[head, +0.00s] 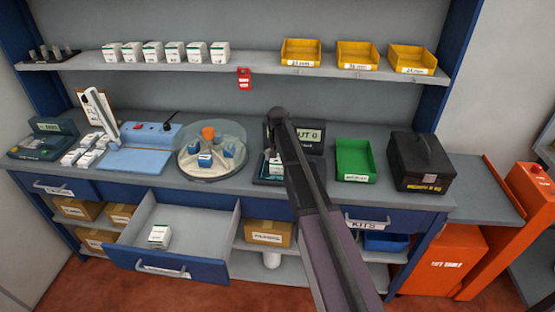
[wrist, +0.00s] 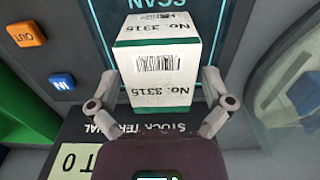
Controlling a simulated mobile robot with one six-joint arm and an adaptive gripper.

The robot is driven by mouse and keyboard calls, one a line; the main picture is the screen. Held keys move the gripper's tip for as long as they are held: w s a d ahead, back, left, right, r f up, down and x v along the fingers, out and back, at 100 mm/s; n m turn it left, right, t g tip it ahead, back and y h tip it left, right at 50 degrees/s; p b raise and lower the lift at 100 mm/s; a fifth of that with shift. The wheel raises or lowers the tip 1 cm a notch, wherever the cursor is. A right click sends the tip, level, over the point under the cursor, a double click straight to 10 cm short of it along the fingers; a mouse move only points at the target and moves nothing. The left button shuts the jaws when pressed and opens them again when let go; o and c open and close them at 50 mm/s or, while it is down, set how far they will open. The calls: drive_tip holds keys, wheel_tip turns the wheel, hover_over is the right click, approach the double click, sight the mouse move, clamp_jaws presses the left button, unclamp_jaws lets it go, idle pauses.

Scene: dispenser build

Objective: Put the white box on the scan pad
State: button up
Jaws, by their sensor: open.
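A white box (wrist: 158,88) with a green edge, a barcode and "No. 3315" stands over the dark scan pad (wrist: 214,32), which is marked SCAN, in the wrist view. It appears to rest on the pad. My gripper (wrist: 161,82) is open, with one finger on each side of the box. I cannot tell whether the fingers touch it. In the head view, my arm hides most of the box and my gripper; part of the pad (head: 264,181) shows left of the arm.
The stock terminal (head: 311,137) stands behind the pad. A carousel (head: 212,170) is to the left, a green tray (head: 355,160) and black case (head: 420,160) to the right. An open drawer (head: 185,216) juts out below, holding another white box (head: 159,237). Several similar boxes (head: 175,52) line the shelf.

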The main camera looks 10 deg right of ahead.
wheel_tip(320, 180, up, 11)
drive_tip(key=p, duration=1)
drive_tip(key=shift+p, duration=0.3)
idle(0.4)
drive_tip(key=s+n, duration=0.3)
drive_tip(key=s, duration=2.7)
drive_tip(key=shift+a+n, duration=0.25)
drive_tip(key=shift+n, duration=0.05)
drive_tip(key=shift+s, duration=0.1)
